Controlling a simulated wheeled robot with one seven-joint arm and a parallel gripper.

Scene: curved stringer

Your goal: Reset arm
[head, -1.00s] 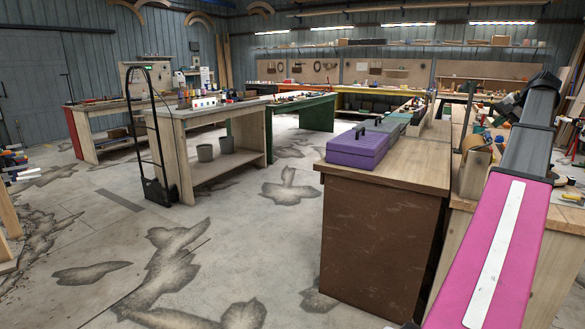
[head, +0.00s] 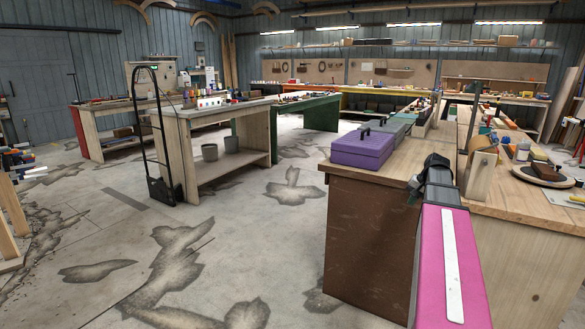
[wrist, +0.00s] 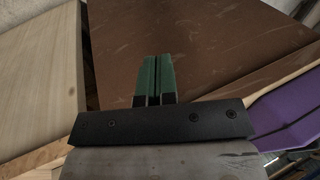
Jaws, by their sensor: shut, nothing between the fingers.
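My gripper (wrist: 153,82) shows in the wrist view, with two green fingers side by side and closed, nothing between them. It faces the brown side panel of a workbench (wrist: 210,45). In the head view my pink and grey arm rises at the lower right, in front of the same bench (head: 372,240). The fingers cannot be made out in the head view. A purple toolbox (head: 360,149) rests on that bench, and its purple surface also shows at the right of the wrist view (wrist: 290,118).
A wooden bench (head: 545,205) with a round board (head: 540,174) and tools stands at the right. A black hand truck (head: 160,190) stands by a bench (head: 195,115) holding buckets on its lower shelf. The cracked concrete floor (head: 250,240) is open at centre left.

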